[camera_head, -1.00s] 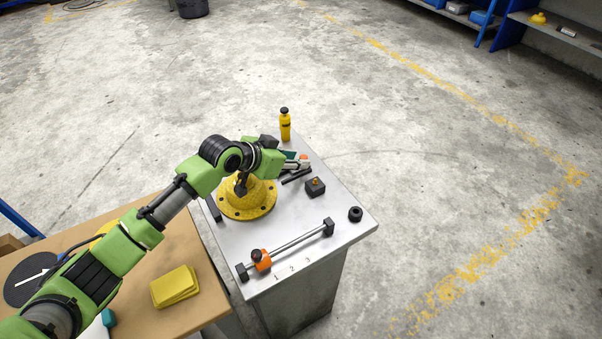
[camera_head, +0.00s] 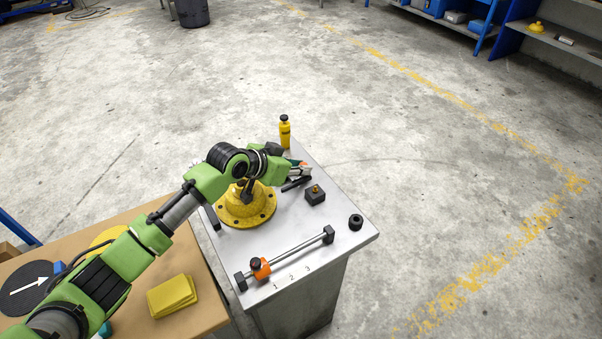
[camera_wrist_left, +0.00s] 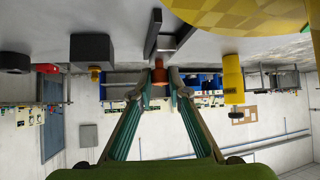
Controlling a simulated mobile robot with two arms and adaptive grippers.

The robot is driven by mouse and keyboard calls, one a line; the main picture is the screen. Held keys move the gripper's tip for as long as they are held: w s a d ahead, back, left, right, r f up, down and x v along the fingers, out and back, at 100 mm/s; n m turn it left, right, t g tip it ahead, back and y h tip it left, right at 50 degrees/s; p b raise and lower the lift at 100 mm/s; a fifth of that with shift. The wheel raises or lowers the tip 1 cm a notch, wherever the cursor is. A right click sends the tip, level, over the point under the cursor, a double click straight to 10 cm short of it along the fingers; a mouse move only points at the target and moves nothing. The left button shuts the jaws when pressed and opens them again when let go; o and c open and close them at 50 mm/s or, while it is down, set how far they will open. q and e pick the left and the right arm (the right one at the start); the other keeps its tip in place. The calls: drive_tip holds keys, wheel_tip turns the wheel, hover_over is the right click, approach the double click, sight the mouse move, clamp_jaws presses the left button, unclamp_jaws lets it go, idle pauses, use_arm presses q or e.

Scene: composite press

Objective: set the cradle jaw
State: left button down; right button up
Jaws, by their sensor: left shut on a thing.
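My left gripper (camera_head: 302,171) is at the back right of the metal table. In the left wrist view its two fingers (camera_wrist_left: 158,88) close on a small orange knob (camera_wrist_left: 158,74). The knob meets a dark forked bracket (camera_wrist_left: 170,42), which looks like the cradle jaw; it also shows in the head view (camera_head: 296,184) as dark bars beside the fingers. The yellow flanged body (camera_head: 245,208) stands just left of the bracket, partly hidden behind my wrist. My right gripper is not in view.
A yellow bottle (camera_head: 285,132) stands at the back corner. A black block (camera_head: 315,194) and a black ring (camera_head: 355,221) lie to the right. A rail (camera_head: 295,249) with an orange slider (camera_head: 260,268) runs along the front by marks 1, 2, 3.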

use_arm(q)
drive_tip(key=shift+s+a+f+p, duration=0.1)
drive_tip(key=shift+s+a+p, duration=0.45)
drive_tip(key=shift+a, duration=0.3)
drive_tip(key=shift+s+a+p, duration=0.5)
drive_tip(key=shift+a, duration=0.35)
drive_tip(key=shift+s+a+p, duration=0.25)
drive_tip(key=shift+a+p, duration=0.05)
drive_tip(key=shift+a, duration=0.1)
drive_tip(key=c, duration=1.8)
unclamp_jaws()
drive_tip(key=shift+c, duration=0.2)
drive_tip(key=shift+a+r, duration=0.1)
drive_tip(key=shift+r, duration=0.1)
drive_tip(key=v, duration=1.1)
drive_tip(key=shift+s+a+r, duration=0.15)
drive_tip(key=shift+s+a, duration=0.05)
drive_tip(key=shift+s, duration=0.1)
